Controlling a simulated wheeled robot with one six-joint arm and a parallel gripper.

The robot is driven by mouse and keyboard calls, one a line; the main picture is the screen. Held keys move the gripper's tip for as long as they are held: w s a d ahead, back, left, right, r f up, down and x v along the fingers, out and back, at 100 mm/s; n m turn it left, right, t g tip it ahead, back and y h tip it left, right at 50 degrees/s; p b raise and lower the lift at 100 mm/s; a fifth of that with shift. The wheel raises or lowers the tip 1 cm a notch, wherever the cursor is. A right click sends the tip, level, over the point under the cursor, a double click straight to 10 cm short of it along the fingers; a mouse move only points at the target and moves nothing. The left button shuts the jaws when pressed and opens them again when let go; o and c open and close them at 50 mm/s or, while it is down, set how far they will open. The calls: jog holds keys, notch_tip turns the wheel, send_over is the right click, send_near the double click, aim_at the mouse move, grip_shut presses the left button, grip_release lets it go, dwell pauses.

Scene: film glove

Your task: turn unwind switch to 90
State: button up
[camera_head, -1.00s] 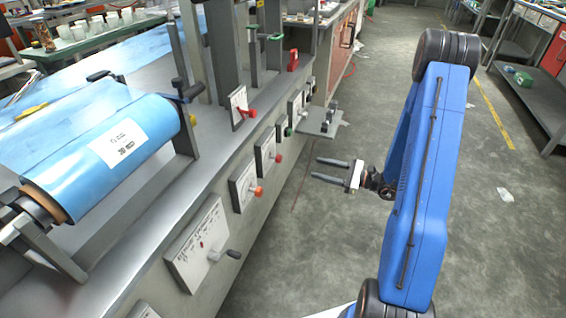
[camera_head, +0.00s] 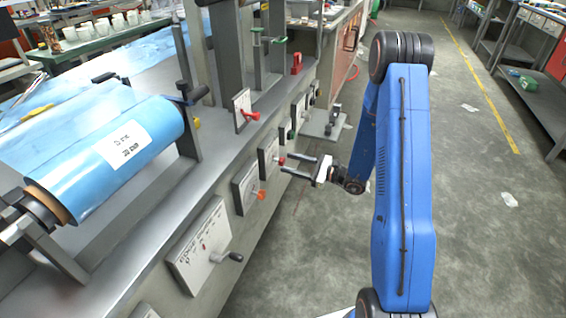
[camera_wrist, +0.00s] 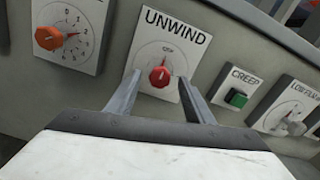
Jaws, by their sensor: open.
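The unwind switch is a red knob (camera_wrist: 159,76) on a white plate (camera_wrist: 158,50) lettered UNWIND, with a dial arc and a small OFF mark above it. In the wrist view my gripper (camera_wrist: 160,82) has one finger on either side of the knob. I cannot tell whether either finger touches it.
An orange knob (camera_wrist: 48,37) on a numbered plate sits left of UNWIND. A green CREEP button (camera_wrist: 236,98) and a grey knob (camera_wrist: 291,126) sit to the right. The floor (camera_head: 480,230) right of the arm is open.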

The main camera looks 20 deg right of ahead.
aim_at(284, 162)
jog(key=shift+x, duration=1.95)
jog(key=c, duration=1.1)
